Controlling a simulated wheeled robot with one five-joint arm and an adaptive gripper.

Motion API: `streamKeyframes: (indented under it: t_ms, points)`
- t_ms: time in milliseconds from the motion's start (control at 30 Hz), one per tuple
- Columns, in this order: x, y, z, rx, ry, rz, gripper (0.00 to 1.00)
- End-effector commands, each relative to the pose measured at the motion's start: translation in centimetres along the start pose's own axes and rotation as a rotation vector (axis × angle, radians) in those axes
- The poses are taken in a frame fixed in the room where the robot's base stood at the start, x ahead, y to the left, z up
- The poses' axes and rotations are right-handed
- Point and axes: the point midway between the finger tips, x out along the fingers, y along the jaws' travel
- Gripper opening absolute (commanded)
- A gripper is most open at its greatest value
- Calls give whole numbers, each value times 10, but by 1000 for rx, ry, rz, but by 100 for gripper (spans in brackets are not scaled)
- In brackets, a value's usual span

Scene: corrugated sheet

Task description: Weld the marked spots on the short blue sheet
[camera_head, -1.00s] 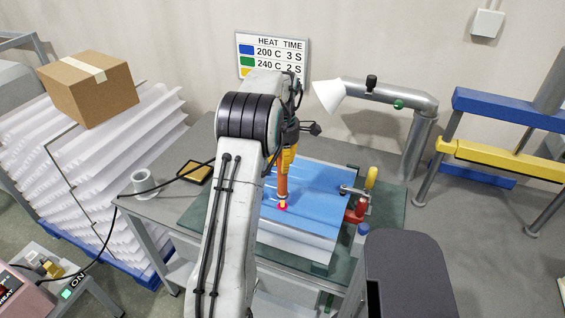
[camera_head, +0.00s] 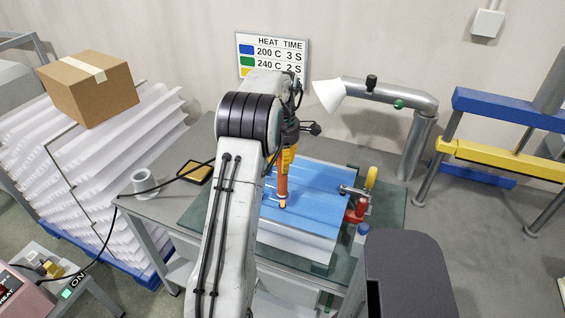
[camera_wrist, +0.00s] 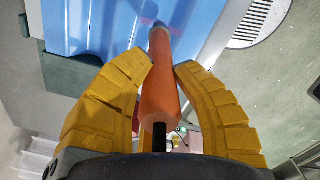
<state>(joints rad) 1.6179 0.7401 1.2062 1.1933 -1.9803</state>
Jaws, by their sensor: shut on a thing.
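The blue corrugated sheet (camera_head: 325,195) lies on a white block on the table, and it also shows in the wrist view (camera_wrist: 95,22). My gripper (camera_head: 288,158) is shut on an orange welding tool (camera_head: 282,186), its yellow fingers on both sides of the tool in the wrist view (camera_wrist: 158,95). The tool points down, and its orange tip is at or just above the sheet's left part. I cannot tell if it touches.
A clamp with red and yellow handles (camera_head: 356,210) stands at the sheet's right edge. A lamp-like white cone on a grey pipe (camera_head: 385,92) is behind. A sign (camera_head: 272,52) reads blue 200 C 3 S, green 240 C 2 S. A heater box (camera_head: 22,292), with a lit ON nearby, is lower left.

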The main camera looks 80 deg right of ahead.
Motion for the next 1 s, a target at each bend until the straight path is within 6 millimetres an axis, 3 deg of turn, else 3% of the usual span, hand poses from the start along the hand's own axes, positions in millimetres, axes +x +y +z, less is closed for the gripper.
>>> streamKeyframes:
  t_ms: [267,1000]
  points:
    - [-7,-1,0,0,2,-5,0]
    - [-70,0,0,0,0,1,0]
